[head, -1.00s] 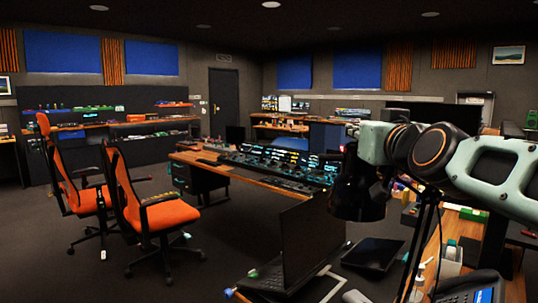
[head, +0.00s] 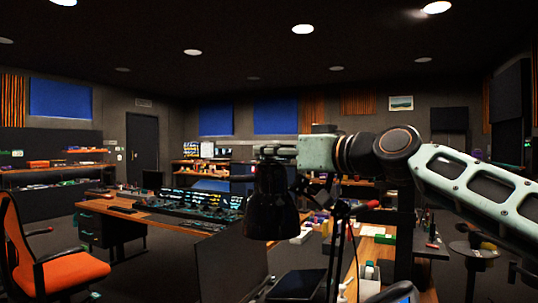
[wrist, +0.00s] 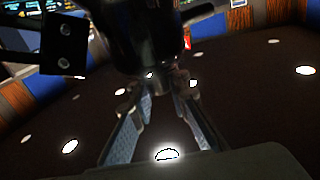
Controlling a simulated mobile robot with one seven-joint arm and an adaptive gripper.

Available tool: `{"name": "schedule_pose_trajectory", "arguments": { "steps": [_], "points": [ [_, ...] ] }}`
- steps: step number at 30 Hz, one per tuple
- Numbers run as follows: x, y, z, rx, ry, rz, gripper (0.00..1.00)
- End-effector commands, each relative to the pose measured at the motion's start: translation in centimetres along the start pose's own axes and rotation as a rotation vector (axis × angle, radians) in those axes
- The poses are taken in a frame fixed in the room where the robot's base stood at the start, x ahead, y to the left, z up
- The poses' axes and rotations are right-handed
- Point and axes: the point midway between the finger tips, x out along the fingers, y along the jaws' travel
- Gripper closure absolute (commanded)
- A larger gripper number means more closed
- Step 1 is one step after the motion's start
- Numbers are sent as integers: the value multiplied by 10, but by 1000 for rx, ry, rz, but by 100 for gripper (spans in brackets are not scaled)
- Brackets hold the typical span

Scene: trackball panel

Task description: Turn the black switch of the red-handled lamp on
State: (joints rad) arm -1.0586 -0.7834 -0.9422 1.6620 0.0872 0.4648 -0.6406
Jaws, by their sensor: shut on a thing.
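The lamp (head: 272,205) has a dark shade that hangs just below my wrist in the head view, with thin dark struts running down to the right. A red handle (head: 372,204) shows to the right of the shade. No light comes from the shade. In the wrist view my gripper (wrist: 155,82) has its two fingers reaching up to the dark body of the lamp (wrist: 135,40), and it is shut on a part of it. I cannot make out the black switch; the fingers and the dark shade hide it. A small red patch shows beside the lamp.
A laptop (head: 225,262) and a dark tablet (head: 296,285) are below the lamp. A wooden desk (head: 372,262) with small items stands to the right. A mixing console desk (head: 150,208) and an orange chair (head: 60,272) are at the left.

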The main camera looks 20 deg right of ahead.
Motion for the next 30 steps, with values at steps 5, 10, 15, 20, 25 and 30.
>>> {"name": "schedule_pose_trajectory", "arguments": {
  "steps": [5,10,15,20,25,30],
  "points": [
    [0,0,-2,5,5,-44,100],
    [0,0,-2,6,4,-66,100],
    [-1,0,-2,6,5,-72,100],
    [-1,0,-2,6,5,-72,100],
    [-1,0,-3,6,5,-71,79],
    [0,0,-2,6,4,-72,66]
  ]
}}
